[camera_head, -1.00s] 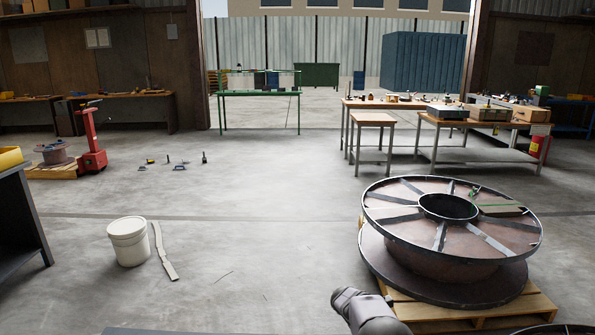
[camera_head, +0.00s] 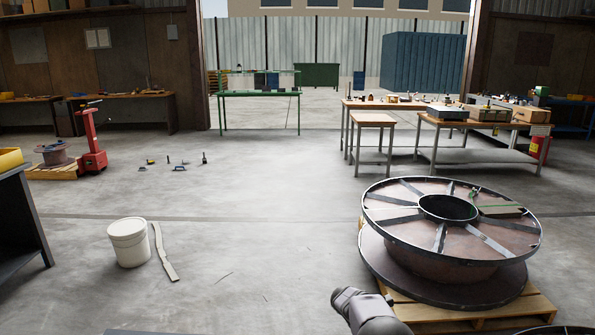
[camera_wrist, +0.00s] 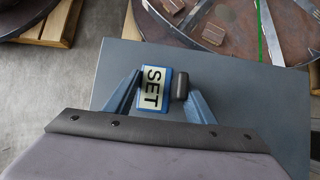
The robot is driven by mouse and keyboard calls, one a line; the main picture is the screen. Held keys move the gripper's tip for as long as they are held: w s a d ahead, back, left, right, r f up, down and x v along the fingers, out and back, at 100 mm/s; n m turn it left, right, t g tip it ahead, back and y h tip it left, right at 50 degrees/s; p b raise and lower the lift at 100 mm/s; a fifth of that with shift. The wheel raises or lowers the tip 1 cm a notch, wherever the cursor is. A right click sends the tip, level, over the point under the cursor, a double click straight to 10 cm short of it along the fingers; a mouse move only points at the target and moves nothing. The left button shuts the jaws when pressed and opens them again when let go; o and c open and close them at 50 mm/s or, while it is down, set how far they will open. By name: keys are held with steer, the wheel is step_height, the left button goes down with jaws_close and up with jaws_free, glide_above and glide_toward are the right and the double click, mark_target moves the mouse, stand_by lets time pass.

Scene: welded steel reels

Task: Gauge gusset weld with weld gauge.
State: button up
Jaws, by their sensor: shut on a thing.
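In the wrist view my gripper (camera_wrist: 163,84) is shut on a small blue-edged block (camera_wrist: 155,90) with a pale face marked SET. A dark rounded knob shows at the block's right side. I take the block for the weld gauge, but its measuring edge is hidden. A large steel reel (camera_head: 408,240) lies flat on a wooden pallet at the right of the head view, with radial gusset bars on its upper flange. Its brown flange (camera_wrist: 205,25) also shows at the top of the wrist view, beyond the block. My gripper is not visible in the head view.
A grey flat surface (camera_wrist: 235,80) lies under the gripper. A green strip (camera_wrist: 268,30) lies across the reel. A white bucket (camera_head: 128,243) and a pale strip (camera_head: 164,255) are on the floor at left.

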step_height(320, 180, up, 9)
steer(key=p, duration=0.6)
stand_by(1.0)
steer(key=shift+p, duration=0.45)
steer(key=shift+s+d+n+t+y+b, duration=1.4)
steer(key=shift+s+d+n, duration=2.2)
steer(key=shift+s+d, duration=2.55)
steer(key=shift+s+d+n+t+y+b, duration=1.4)
steer(key=shift+s+d+n, duration=2.4)
steer(key=shift+d, duration=4.35)
step_height(320, 180, down, 20)
steer(key=h+b, duration=0.1)
steer(key=b, duration=1.6)
steer(key=shift+a+r+t, duration=0.15)
steer(key=shift+r+t, duration=0.1)
steer(key=shift+t, duration=0.15)
